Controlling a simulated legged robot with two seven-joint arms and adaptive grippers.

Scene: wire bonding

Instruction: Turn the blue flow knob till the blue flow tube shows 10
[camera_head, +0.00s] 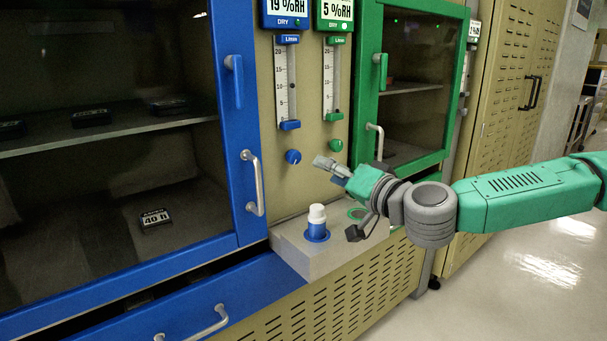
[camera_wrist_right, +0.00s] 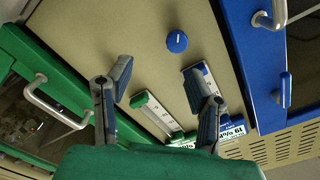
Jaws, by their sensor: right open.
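The blue flow knob (camera_head: 293,156) is a round knob on the beige panel below the blue flow tube (camera_head: 281,82). The tube has a white scale with 5 to 20 marked; I cannot make out its float reading. My right gripper (camera_head: 333,171) is open and empty, to the right of the blue knob and slightly lower, apart from it. In the right wrist view, the knob (camera_wrist_right: 177,41) shows a pale line and lies beyond the open fingers (camera_wrist_right: 157,70). The blue tube (camera_wrist_right: 203,82) is partly hidden by one finger. My left gripper is not in view.
A green knob (camera_head: 336,145) and green flow tube (camera_head: 329,85) are close on the right. A white-capped blue bottle (camera_head: 317,222) stands on the ledge (camera_head: 308,259) below.

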